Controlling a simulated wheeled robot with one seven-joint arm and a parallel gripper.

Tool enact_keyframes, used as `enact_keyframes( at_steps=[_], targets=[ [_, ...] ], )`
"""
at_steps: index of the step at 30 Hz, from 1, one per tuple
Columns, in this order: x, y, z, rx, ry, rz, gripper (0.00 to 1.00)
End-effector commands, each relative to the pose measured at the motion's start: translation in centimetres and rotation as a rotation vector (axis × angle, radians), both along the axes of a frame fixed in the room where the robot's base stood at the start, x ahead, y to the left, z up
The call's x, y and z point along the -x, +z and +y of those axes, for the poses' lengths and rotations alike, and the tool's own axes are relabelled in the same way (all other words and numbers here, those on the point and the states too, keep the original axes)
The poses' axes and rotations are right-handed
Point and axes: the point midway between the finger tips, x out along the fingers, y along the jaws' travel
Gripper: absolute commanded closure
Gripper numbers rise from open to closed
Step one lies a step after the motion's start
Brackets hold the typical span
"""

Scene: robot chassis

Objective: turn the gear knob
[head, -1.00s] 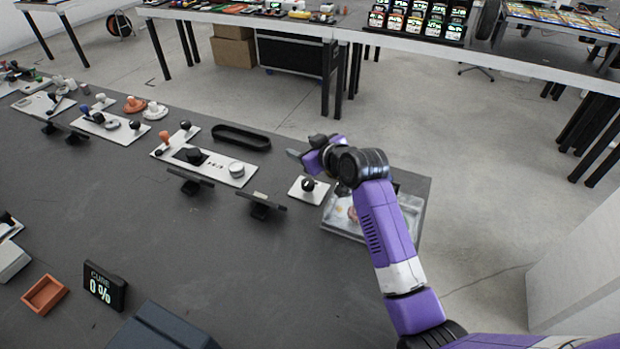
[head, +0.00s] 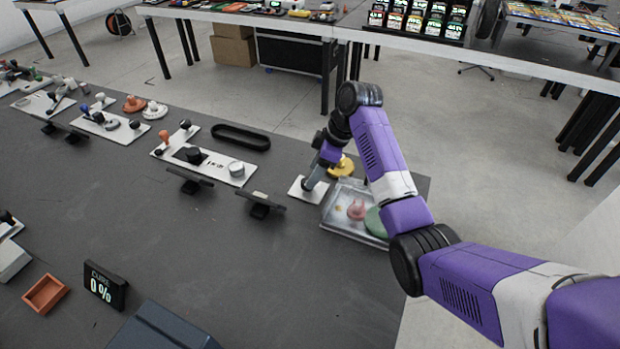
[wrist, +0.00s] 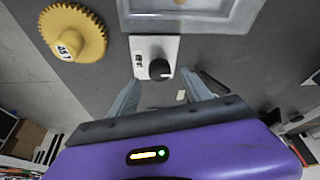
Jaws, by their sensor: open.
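A black round knob with a white mark (wrist: 159,68) sits on a small white plate (wrist: 146,46) in the wrist view. In the head view the plate (head: 298,189) shows beside the clear tray, and my gripper hides the knob. My gripper (head: 310,182) points down over the plate. In the wrist view its two fingers (wrist: 158,88) are apart, one on each side of the knob's position. Whether they touch the knob cannot be told. A yellow gear (wrist: 75,30) with a numbered label lies beside the plate, and it also shows in the head view (head: 343,167).
A clear tray (head: 335,226) with pink and green parts stands just right of the plate. A small dark display (head: 260,204) stands to the left, and a black oval ring (head: 240,137) lies behind. The table's front middle is clear.

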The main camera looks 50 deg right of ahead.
Motion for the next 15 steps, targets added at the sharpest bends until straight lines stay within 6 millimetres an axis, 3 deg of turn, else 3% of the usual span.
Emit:
enact_keyframes(
  at_steps=[6, 15],
  targets=[
    [-0.8, -2.5, 0.6, 0.000, -0.001, 0.002, 0.43],
    [-1.1, -3.2, 0.8, 0.000, -0.001, -0.001, 0.43]
  ],
)
